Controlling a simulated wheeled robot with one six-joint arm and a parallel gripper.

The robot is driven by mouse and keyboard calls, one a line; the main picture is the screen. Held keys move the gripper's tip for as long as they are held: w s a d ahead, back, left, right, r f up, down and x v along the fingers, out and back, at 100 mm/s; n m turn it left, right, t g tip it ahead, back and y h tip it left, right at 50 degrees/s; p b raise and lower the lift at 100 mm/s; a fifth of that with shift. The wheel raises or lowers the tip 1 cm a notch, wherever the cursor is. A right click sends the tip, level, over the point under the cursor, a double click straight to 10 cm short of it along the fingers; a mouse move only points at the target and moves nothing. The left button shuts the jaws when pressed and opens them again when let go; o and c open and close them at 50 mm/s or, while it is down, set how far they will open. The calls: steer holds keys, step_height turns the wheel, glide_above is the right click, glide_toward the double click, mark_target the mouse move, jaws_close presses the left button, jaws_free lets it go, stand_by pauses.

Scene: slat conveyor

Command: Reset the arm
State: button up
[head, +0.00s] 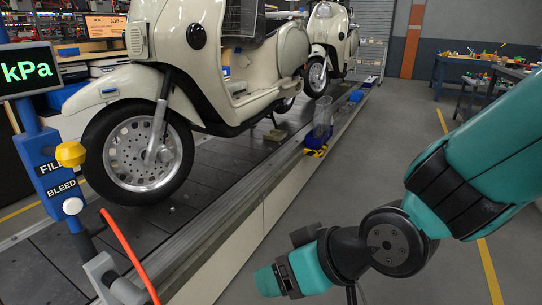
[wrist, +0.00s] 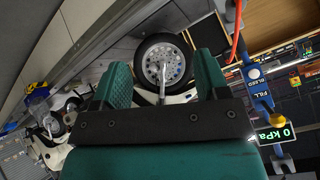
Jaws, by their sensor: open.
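My gripper (head: 272,281) is low in the middle of the head view, at the end of my teal and black arm, over the grey floor to the right of the conveyor. In the wrist view its two teal fingers (wrist: 163,75) stand wide apart with nothing held between them. The front wheel (wrist: 150,60) of a cream scooter shows beyond the gap, well clear of the fingertips. In the head view the gripper touches nothing that I can see.
The near cream scooter (head: 240,75) stands on the slat conveyor (head: 215,165), a second scooter (head: 328,38) behind it. The inflator post (head: 45,165) with kPa display (head: 28,71) and orange hose (head: 130,255) is at left. Open floor (head: 385,125) lies right of the conveyor.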

steer(key=s+d+r+g+h, duration=0.2)
steer(key=s+d+r, duration=0.2)
steer(key=d, duration=0.2)
steer(key=s+d+r+g+h, duration=0.2)
steer(key=s+d+r, duration=0.25)
steer(key=d, duration=0.25)
step_height(320, 180, up, 27)
steer(key=p, duration=2.8)
steer(key=shift+a, duration=0.15)
